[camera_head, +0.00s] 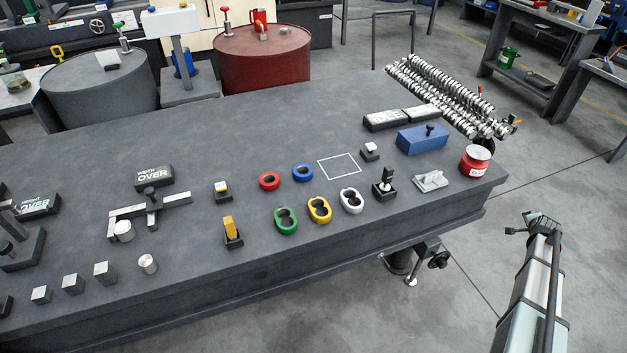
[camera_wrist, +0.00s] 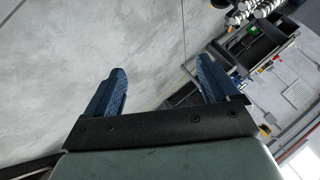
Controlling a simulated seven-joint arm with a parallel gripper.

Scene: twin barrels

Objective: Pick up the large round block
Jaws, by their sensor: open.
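Two round metal blocks show in the head view. One silver cylinder (camera_head: 148,264) stands alone near the front edge of the dark table, right of a row of square metal blocks. Another pale cylinder (camera_head: 123,231) stands against the dark measuring gauge (camera_head: 150,210); which is larger is hard to tell. My gripper (camera_wrist: 160,68) is open and empty in the wrist view, its blue fingers spread over bare floor. In the head view my arm is at the lower right, beyond the table's edge, far from both cylinders.
Square blocks (camera_head: 72,283) stand left of the lone cylinder. Coloured rings (camera_head: 319,209), a blue box (camera_head: 422,139) and a red tin (camera_head: 475,160) occupy the table's right part. Two barrels, one red (camera_head: 262,60), stand behind. The table's middle back is clear.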

